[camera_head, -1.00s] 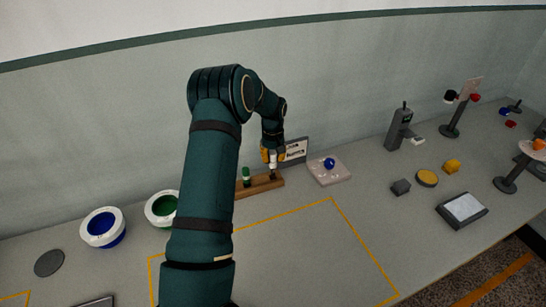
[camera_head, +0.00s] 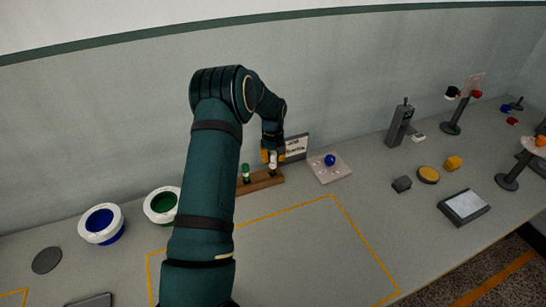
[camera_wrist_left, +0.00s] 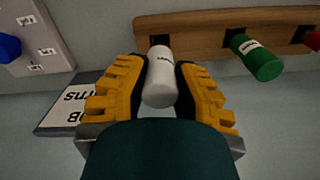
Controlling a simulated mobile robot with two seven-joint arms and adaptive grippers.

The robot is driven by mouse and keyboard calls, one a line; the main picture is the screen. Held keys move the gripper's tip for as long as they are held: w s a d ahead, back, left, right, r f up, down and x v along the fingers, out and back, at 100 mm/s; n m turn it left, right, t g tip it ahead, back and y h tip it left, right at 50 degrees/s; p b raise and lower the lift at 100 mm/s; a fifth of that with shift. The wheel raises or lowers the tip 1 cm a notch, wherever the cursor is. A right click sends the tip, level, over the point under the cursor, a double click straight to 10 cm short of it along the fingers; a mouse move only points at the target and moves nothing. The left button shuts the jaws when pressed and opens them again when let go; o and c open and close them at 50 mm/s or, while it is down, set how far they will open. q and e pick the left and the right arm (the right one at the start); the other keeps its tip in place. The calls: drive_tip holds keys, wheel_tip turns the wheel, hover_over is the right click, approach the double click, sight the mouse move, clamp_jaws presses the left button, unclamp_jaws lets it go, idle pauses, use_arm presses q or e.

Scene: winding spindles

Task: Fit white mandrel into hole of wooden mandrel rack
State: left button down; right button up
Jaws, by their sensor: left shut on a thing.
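The white mandrel (camera_wrist_left: 160,78) is between the yellow fingers of my left gripper (camera_wrist_left: 160,95), which is shut on it. It also shows in the head view (camera_head: 273,160), upright over the right end of the wooden mandrel rack (camera_head: 264,183). In the wrist view, its far end meets a dark square hole in the rack (camera_wrist_left: 200,25). I cannot tell how deep it sits. A green mandrel (camera_wrist_left: 258,60) stands in the neighbouring hole and shows in the head view (camera_head: 245,172). My left gripper (camera_head: 270,157) is above the rack. My right gripper is out of view.
A lettered sign (camera_head: 296,148) stands close behind my left gripper. A pale tray (camera_head: 322,172) with a blue knob (camera_head: 330,160) is right of the rack. White-rimmed blue (camera_head: 101,224) and green (camera_head: 161,206) bowls are to the left. The yellow-outlined area in front looks clear.

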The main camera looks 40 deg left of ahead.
use_arm(q)
drive_tip(key=shift+f+b, duration=0.65)
drive_tip(key=shift+f, duration=0.45)
drive_tip(key=c, duration=0.8)
unclamp_jaws()
drive_tip(key=shift+c, duration=0.2)
drive_tip(key=shift+r, duration=0.1)
wheel_tip(320, 180, up, 12)
